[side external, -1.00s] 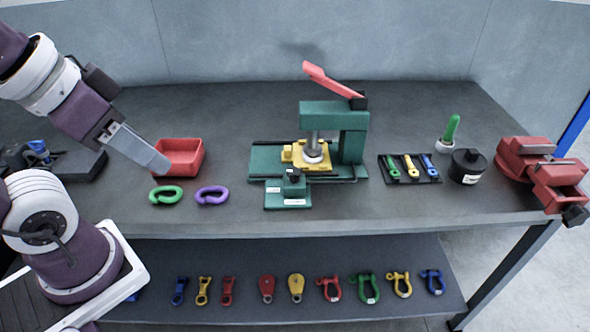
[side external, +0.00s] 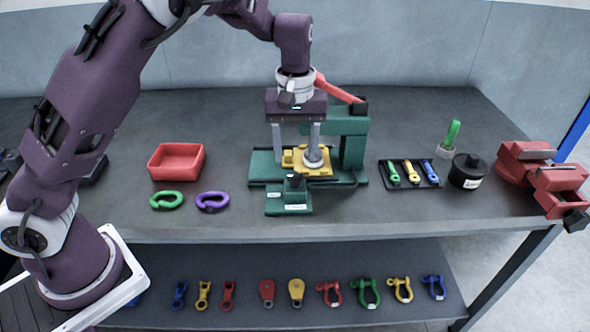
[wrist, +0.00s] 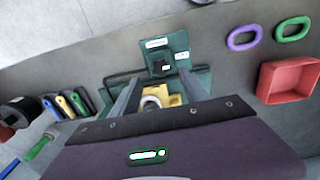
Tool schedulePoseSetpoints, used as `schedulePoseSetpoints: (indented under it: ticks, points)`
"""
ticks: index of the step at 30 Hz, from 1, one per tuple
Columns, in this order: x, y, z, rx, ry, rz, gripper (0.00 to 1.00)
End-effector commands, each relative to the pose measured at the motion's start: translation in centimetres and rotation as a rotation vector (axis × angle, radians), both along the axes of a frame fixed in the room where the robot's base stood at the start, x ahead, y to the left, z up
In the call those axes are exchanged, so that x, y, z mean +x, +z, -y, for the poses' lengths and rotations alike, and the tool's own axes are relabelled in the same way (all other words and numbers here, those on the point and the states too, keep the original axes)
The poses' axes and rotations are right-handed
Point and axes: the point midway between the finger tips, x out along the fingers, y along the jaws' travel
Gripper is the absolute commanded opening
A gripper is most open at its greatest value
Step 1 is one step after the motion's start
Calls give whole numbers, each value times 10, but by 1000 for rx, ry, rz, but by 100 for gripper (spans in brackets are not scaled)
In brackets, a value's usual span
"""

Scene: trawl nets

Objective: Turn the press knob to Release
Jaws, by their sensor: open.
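The press knob (side external: 294,181) is a small black knob on a green block with white labels, at the front of the green press (side external: 354,149). It also shows in the wrist view (wrist: 164,67), beyond my fingertips. The label text is too small to read, so I cannot tell the knob's setting. My gripper (side external: 296,166) points down with its two fingers apart, above and behind the knob, close to the yellow fixture (side external: 320,171) on the press. The red press lever (side external: 338,90) is raised and partly hidden behind my gripper.
A red bin (side external: 176,162) stands to the left, with a green link (side external: 166,200) and a purple link (side external: 212,201) before it. A tool tray (side external: 409,173), black pot (side external: 467,171) and red vise (side external: 541,172) stand right.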

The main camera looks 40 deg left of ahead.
Motion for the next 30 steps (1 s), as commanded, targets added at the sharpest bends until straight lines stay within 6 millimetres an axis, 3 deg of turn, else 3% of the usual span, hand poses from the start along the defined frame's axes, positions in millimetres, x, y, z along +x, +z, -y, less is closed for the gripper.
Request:
schedulePoseSetpoints:
  ticks: [3,9,17,26,30]
  points:
    - [-2,-25,-1,1,2,-6,53]
    - [-2,-53,-1,0,-1,-4,53]
    - [-1,-56,-1,-1,-1,-2,53]
    - [-1,-56,-1,-1,-1,-2,0]
    - [-1,-56,-1,-1,1,-2,0]
